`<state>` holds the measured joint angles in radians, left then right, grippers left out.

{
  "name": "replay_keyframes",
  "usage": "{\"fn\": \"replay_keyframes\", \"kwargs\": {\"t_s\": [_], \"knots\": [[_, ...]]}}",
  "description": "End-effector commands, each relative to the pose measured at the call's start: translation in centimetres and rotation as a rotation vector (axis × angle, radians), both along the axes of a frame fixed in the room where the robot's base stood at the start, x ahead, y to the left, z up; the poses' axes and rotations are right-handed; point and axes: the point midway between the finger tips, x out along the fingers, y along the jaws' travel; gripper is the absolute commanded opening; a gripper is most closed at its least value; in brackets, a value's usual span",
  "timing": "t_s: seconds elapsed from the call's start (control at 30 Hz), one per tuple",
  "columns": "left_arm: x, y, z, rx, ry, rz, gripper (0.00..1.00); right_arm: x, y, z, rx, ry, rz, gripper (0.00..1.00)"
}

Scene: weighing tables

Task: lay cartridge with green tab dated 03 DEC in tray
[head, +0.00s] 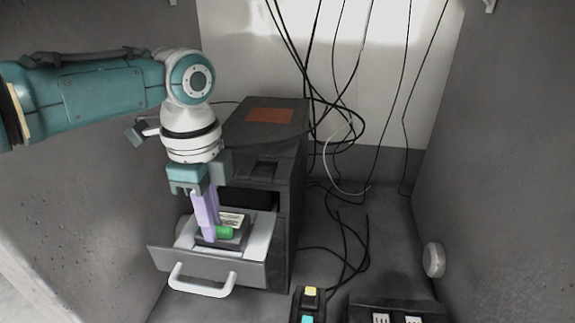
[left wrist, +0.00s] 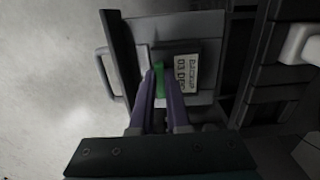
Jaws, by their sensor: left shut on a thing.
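The cartridge (head: 228,222) is a dark block with a white label and a green tab (head: 224,232). In the left wrist view its label (left wrist: 186,73) reads 03 DEC, and the green tab (left wrist: 160,80) lies between the purple fingertips. My left gripper (head: 211,236) points down and is shut on the cartridge at the tab. The cartridge is inside the outline of the pulled-out drawer (head: 212,264) of a dark cabinet; I cannot tell whether it touches the drawer floor. My right gripper is not in view.
The dark cabinet (head: 290,165) stands behind the drawer, with a brown patch on top. A dark block with yellow and cyan parts (head: 308,301) and a dark holder with white labels (head: 398,309) are at the bottom edge. Black cables (head: 352,230) hang and lie right of the cabinet.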

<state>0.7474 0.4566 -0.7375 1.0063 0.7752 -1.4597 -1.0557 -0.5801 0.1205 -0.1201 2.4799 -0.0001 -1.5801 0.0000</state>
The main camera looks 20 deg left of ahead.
Motion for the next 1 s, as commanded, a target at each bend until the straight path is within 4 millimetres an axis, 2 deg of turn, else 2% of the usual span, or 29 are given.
{"fn": "replay_keyframes", "kwargs": {"t_s": [0.8, 0.83, 1.0], "knots": [[-0.01, 0.03, -0.91, 0.001, 0.000, 0.000, 0.00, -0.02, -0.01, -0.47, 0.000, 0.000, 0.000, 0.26], [0.00, 0.03, -0.86, 0.001, 0.000, 0.000, 0.17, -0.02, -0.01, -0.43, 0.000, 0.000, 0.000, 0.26], [0.01, 0.02, -0.84, 0.001, 0.000, 0.000, 0.36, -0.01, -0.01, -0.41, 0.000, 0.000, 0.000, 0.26]]}}
